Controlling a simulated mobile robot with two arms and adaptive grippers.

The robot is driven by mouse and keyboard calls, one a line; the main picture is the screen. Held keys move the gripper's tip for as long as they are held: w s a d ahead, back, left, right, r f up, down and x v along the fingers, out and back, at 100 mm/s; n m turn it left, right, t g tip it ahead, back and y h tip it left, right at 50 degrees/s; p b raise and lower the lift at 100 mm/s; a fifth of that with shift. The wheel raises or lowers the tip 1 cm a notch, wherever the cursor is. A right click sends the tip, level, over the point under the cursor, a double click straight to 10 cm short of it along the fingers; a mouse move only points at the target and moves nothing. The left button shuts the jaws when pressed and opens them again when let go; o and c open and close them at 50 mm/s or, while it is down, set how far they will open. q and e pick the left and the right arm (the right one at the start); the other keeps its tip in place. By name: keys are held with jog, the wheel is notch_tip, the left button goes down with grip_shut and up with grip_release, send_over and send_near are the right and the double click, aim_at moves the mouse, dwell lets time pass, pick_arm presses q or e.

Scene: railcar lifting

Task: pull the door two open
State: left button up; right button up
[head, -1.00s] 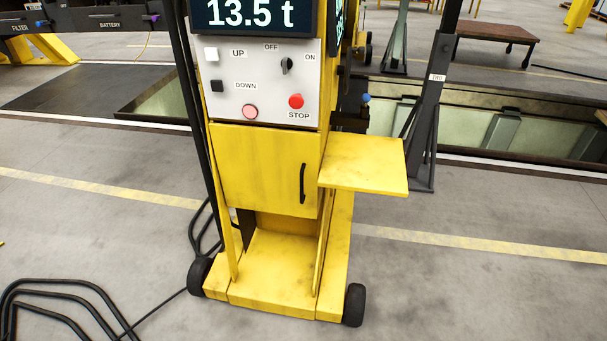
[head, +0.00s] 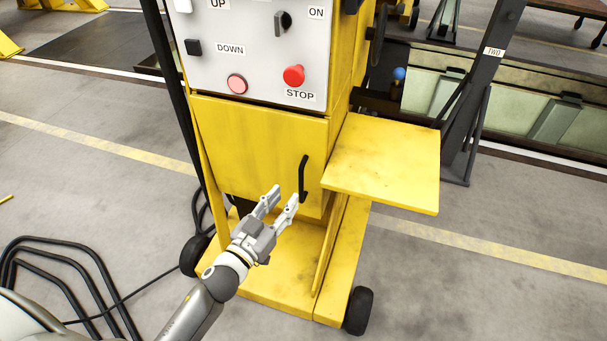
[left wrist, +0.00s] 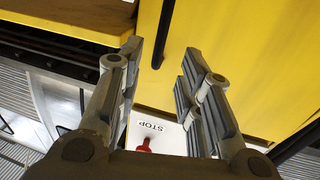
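The yellow door (head: 245,150) is a flat panel below the control panel of the yellow stand. It looks shut. Its black upright bar handle (head: 303,178) is near the right edge. My left gripper (head: 284,194) is open, just left of and in front of the handle's lower part in the head view. In the left wrist view the black handle (left wrist: 163,32) shows in the gap between the two spread fingertips (left wrist: 160,50), beyond them. The fingers are not closed on it. The door (left wrist: 215,50) fills the upper right there. My right gripper is not in view.
A yellow side shelf (head: 385,165) juts out right of the door. Above the door, the grey control panel carries a red STOP button (head: 294,75). A dark post labelled TWO (head: 493,52) stands at right. Black cables or tubes (head: 80,262) lie at lower left.

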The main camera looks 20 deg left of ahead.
aim_at(300, 181)
pick_arm(q)
jog(key=x, duration=0.3)
jog(key=shift+w+r, duration=0.1)
jog(key=shift+w, duration=0.15)
jog(key=x, duration=0.5)
jog(key=shift+w+d, duration=0.1)
jog(key=shift+w, duration=0.2)
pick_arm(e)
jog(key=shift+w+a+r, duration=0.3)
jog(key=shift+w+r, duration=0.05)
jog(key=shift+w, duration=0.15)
pick_arm(q)
jog(key=c, duration=0.7)
grip_shut()
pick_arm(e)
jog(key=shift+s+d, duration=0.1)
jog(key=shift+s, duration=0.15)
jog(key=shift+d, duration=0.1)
